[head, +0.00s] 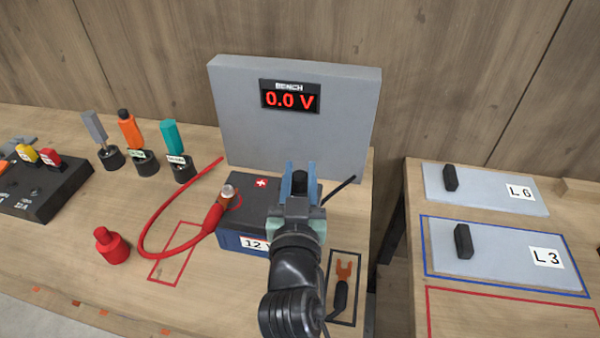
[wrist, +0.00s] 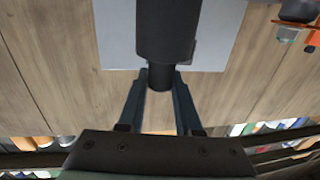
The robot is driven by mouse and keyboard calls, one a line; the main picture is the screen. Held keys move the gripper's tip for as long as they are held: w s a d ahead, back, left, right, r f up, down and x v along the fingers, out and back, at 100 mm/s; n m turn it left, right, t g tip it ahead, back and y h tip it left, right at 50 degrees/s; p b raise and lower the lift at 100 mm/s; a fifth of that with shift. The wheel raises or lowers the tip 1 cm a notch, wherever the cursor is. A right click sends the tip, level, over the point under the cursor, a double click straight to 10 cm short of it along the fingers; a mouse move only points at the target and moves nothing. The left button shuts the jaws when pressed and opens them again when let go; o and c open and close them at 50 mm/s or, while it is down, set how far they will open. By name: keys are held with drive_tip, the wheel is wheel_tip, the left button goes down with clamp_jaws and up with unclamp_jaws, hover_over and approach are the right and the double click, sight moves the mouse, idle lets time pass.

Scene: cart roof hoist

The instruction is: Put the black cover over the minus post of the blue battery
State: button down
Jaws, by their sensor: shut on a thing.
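My gripper (head: 300,172) is shut on the black cover (head: 300,183), at the right part of the blue battery (head: 232,243) in the head view. In the wrist view, the cover (wrist: 168,30) is a wide black cylinder with a narrower end held between the two fingers. The battery has a dark top, a white plus mark on red and a "12 V" label. Its left post (head: 228,191) carries a red cable end. The minus post is hidden behind my gripper and arm. I cannot tell whether the cover touches it.
A grey bench panel (head: 235,115) reading 0.0 V stands behind the battery. An orange fork terminal (head: 344,270) lies in a black outline at right. A gap separates the right-hand table (head: 412,230).

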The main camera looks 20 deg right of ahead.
drive_tip(key=shift+f+b, duration=0.55)
drive_tip(key=shift+f, duration=0.1)
drive_tip(key=c, duration=0.5)
unclamp_jaws()
drive_tip(key=shift+r, duration=0.1)
drive_tip(key=shift+b+v, duration=1.65)
drive_tip(key=shift+v, duration=4.85)
